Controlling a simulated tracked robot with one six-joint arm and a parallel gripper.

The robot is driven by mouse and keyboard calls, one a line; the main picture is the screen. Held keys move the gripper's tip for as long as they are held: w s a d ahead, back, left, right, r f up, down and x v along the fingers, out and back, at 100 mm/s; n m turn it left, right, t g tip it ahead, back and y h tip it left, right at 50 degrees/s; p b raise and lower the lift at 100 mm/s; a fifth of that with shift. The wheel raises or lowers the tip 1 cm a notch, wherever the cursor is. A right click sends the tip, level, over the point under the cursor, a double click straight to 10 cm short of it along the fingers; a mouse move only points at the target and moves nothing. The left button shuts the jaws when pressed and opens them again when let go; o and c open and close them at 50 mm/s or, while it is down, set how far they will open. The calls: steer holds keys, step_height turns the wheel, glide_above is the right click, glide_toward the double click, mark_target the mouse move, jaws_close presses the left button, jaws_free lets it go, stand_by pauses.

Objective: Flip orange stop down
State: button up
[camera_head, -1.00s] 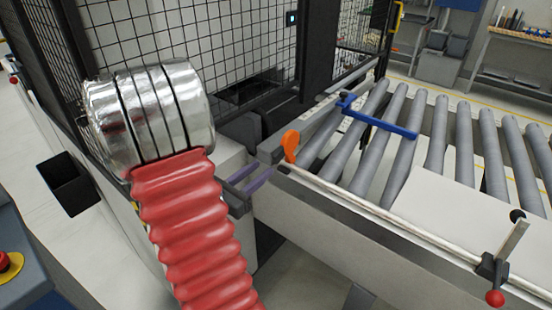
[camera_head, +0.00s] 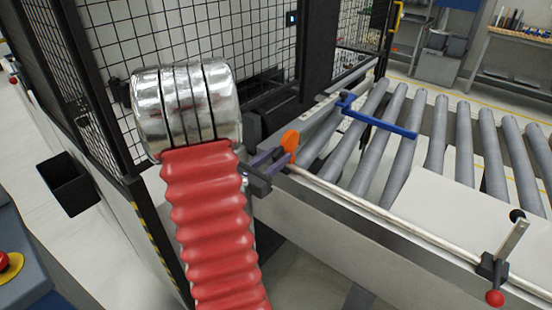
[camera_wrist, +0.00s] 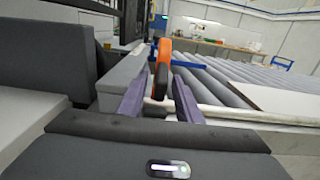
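The orange stop (camera_head: 290,140) stands upright at the left end of the roller conveyor, by the near rail. It also shows in the wrist view (camera_wrist: 165,54), with a dark lower part. My gripper (camera_head: 278,160) has purple fingers and is right at the stop, coming from the left. In the wrist view my gripper (camera_wrist: 161,78) is open, with one finger to each side of the stop's lower part. Gaps show between the fingers and the stop. Contact cannot be made out.
The roller conveyor (camera_head: 405,145) runs to the right, with a blue bar (camera_head: 378,118) across it. A white panel (camera_head: 450,215) lies on the rollers. A clamp with a red knob (camera_head: 494,298) sits at the near rail. Black mesh fencing (camera_head: 110,50) stands behind my arm.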

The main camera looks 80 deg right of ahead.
steer(key=shift+c, duration=0.2)
jaws_close()
stand_by(0.4)
